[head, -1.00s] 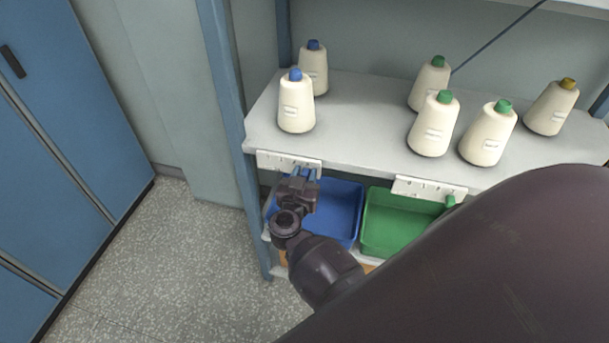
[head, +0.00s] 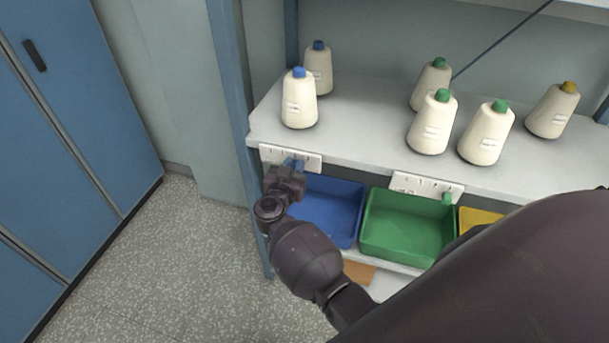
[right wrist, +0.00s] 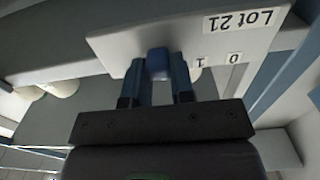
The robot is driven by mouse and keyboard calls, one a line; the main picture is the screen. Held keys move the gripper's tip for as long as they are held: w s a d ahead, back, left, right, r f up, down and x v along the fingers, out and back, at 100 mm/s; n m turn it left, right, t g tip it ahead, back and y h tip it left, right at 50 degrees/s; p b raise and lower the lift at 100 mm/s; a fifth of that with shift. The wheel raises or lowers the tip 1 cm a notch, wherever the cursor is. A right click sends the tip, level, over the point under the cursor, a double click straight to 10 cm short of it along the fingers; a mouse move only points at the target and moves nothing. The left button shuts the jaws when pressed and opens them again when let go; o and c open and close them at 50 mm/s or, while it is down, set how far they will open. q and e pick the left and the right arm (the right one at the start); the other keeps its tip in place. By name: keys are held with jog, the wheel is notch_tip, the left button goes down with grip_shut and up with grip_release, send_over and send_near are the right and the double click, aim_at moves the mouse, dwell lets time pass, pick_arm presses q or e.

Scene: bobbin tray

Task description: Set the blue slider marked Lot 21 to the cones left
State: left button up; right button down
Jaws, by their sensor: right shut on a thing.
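The white plate marked Lot 21 (right wrist: 240,22) shows upside down in the right wrist view. In the head view the plate (head: 276,154) is on the shelf's front edge at the left. The blue slider (right wrist: 158,62) stands out from it between the fingers of my right gripper (right wrist: 157,80), which is shut on it. In the wrist view the slider is left of the printed 0 and 1; marks behind it are hidden. Two cones with blue caps, a front one (head: 299,105) and a rear one (head: 319,72), stand on the shelf above the plate. My left gripper is not in view.
Several green-capped cones (head: 432,125) and a yellow-capped cone (head: 552,112) stand further right. A second plate (head: 415,186) has a green slider (head: 447,198). Blue (head: 338,205), green (head: 395,225) and yellow (head: 482,219) bins sit below. A blue post (head: 232,100) borders the left.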

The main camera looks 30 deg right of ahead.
jog(key=shift+w+a+f, duration=0.1)
jog(key=shift+w+a, duration=0.05)
jog(key=c, duration=1)
grip_release()
jog(key=shift+w, duration=0.1)
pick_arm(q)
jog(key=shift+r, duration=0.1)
pick_arm(e)
jog(key=shift+o, duration=0.2)
jog(key=shift+a, duration=0.1)
